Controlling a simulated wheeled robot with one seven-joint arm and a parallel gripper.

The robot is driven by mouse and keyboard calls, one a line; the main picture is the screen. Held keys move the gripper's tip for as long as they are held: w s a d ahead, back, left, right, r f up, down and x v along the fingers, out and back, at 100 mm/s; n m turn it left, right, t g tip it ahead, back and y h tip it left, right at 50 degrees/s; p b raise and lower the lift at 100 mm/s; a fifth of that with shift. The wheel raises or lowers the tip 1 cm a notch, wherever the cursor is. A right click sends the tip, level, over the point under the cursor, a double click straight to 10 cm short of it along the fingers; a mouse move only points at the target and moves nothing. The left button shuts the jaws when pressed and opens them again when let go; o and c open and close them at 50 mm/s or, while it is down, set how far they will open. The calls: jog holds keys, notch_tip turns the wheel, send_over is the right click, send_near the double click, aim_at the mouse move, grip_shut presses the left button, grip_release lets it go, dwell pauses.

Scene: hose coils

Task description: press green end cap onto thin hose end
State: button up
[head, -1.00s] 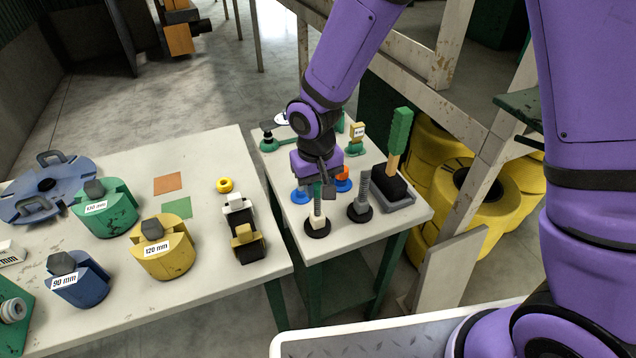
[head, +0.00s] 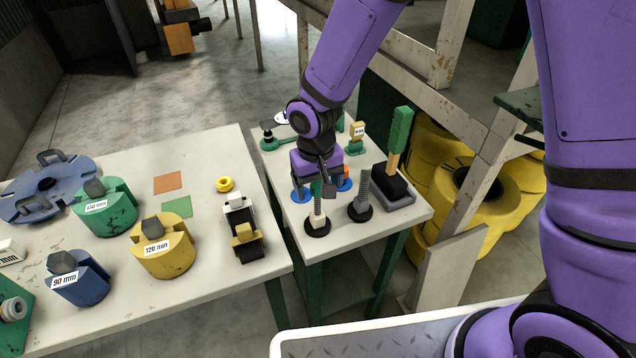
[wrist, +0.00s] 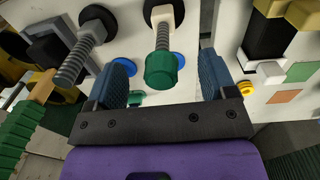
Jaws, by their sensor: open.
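The green end cap (wrist: 164,72) sits on the upper end of the thin hose (wrist: 163,38) in the wrist view, in line with it. How deep it sits cannot be told. The hose stands upright from a pale clamp on a black round base (head: 317,228). In the head view the green cap (head: 316,188) shows small at the hose top, partly hidden by my gripper. My gripper (wrist: 165,64) is open, with one blue-grey finger pad on each side of the cap and visible gaps to both. In the head view my gripper (head: 323,187) is just above the hose stand.
A thicker grey ribbed hose (wrist: 80,58) stands close beside, on its own black base. Blue discs (head: 300,196) lie behind the thin hose. The left table (head: 210,270) holds labelled blocks.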

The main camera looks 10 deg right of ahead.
jog(key=shift+a+r, duration=0.1)
jog(key=shift+r, duration=2.15)
notch_tip(320, 180, up, 11)
jog(key=shift+a, duration=0.2)
dwell(0.5)
jog(key=shift+s+f, duration=0.1)
dwell(0.8)
jog(key=s+d+r+m+t, duration=0.1)
jog(key=s+d+r, duration=0.1)
jog(key=d+r, duration=0.55)
jog(key=s+d+r+m+t, duration=0.1)
jog(key=s+d+r+t, duration=0.1)
jog(key=s+d, duration=0.6)
jog(key=s+d+r+m+t, duration=0.1)
jog(key=s+d+r+t, duration=0.1)
jog(key=s+d+r, duration=0.3)
jog(key=s+d, duration=0.3)
jog(key=d, duration=0.1)
jog(key=shift+d, duration=0.3)
